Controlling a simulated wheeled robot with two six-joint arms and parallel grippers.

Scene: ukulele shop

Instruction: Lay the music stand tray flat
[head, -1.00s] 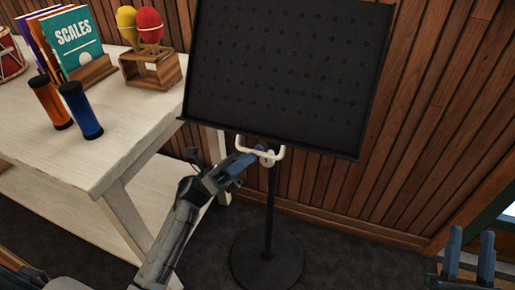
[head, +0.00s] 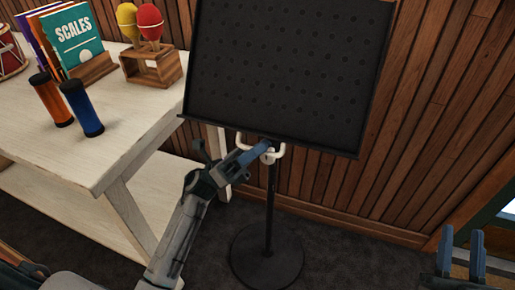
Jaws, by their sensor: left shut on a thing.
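The music stand's black perforated tray (head: 285,70) faces me, tilted steeply up, with its ledge along the bottom. A pale U-shaped handle (head: 277,152) sits under the ledge, at the top of the thin black pole (head: 270,205). The round black base (head: 267,256) stands on the dark floor. My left gripper (head: 262,149) is shut on the handle, and its blue fingers hide part of it. My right gripper (head: 462,248) is open and empty at the lower right, apart from the stand.
A white wooden table (head: 120,150) is left of the stand. It holds orange and blue shakers (head: 82,108), a wooden rack with maracas (head: 150,68), and books (head: 76,40). A wood-panelled wall (head: 440,110) is close behind the tray. Floor right of the base is clear.

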